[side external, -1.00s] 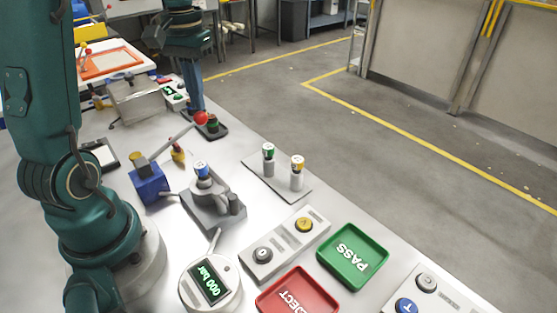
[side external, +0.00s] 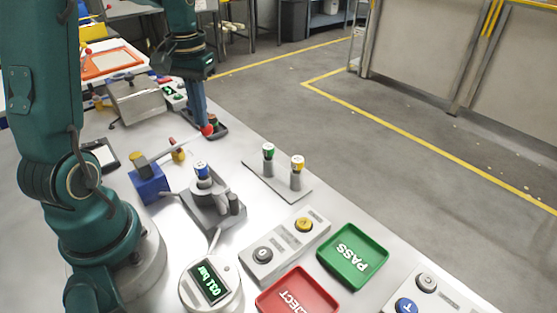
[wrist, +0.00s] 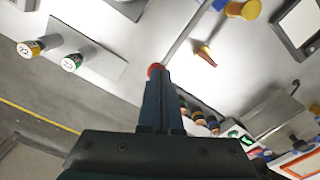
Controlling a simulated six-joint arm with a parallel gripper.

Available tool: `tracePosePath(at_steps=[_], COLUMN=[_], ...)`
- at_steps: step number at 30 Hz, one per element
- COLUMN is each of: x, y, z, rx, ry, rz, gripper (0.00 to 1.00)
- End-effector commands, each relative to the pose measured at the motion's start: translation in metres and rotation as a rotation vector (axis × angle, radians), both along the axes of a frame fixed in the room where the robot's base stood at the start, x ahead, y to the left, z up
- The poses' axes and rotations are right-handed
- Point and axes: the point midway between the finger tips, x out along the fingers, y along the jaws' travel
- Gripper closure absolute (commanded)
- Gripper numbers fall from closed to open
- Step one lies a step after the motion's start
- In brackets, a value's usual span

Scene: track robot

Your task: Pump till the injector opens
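The pump is a blue block (side external: 151,184) with a long lever ending in a red knob (side external: 208,130). The red knob also shows in the wrist view (wrist: 155,69), right at my fingertips. My gripper (side external: 203,127) points down with its fingers together, against or just behind the knob; exact contact is hard to tell. A blue-capped injector (side external: 202,170) stands upright in the grey test stand (side external: 209,211), joined to the pump. The round white gauge (side external: 211,287) shows a green reading that looks like 031 bar. No spray is visible at the injector.
Green-capped (side external: 268,152) and yellow-capped (side external: 297,165) injectors stand on a grey plate (side external: 264,181). A button box (side external: 285,247), green PASS tray (side external: 352,256) and red REJECT tray (side external: 297,295) lie in front. A small yellow-and-red item (side external: 177,148) sits near the lever.

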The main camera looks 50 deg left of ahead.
Motion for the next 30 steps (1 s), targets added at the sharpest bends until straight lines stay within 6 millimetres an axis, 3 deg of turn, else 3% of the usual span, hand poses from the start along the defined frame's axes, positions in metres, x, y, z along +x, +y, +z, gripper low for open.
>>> tracePosePath(at_steps=[20,30], x=[-0.001,0.0], y=[0.0,0.0], z=[-0.027,-0.009], rx=[-0.002,0.001], ry=[0.006,0.0], rz=[0.0,0.0], gripper=[1.0,1.0])
